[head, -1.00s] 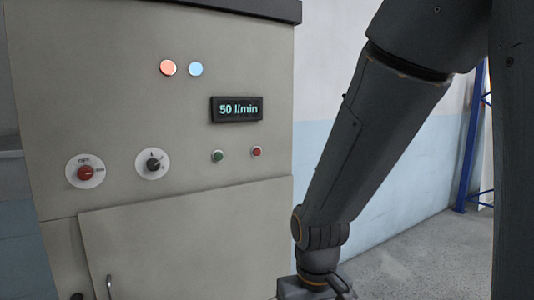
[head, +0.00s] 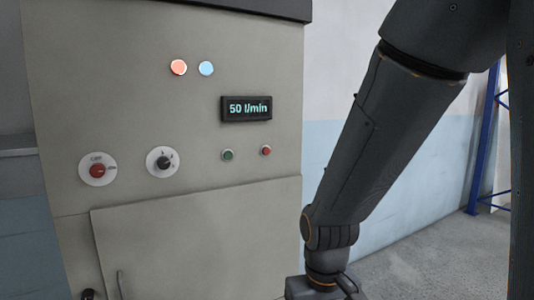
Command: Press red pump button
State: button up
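A small red button (head: 266,150) sits on the beige cabinet panel (head: 120,110) in the head view, below the right end of the display. A small green button (head: 228,155) is just left of it. The display (head: 247,108) reads "50 l/min". My arm hangs down at the right, in front of the wall. Its end is at the bottom edge, lower and to the right of the red button and apart from it. The fingers of my gripper are out of the picture.
A red rotary knob (head: 97,171) and a black rotary knob (head: 164,162) are on the panel's left. A blue rack post (head: 483,140) stands at the far right. Grey floor (head: 425,250) shows free.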

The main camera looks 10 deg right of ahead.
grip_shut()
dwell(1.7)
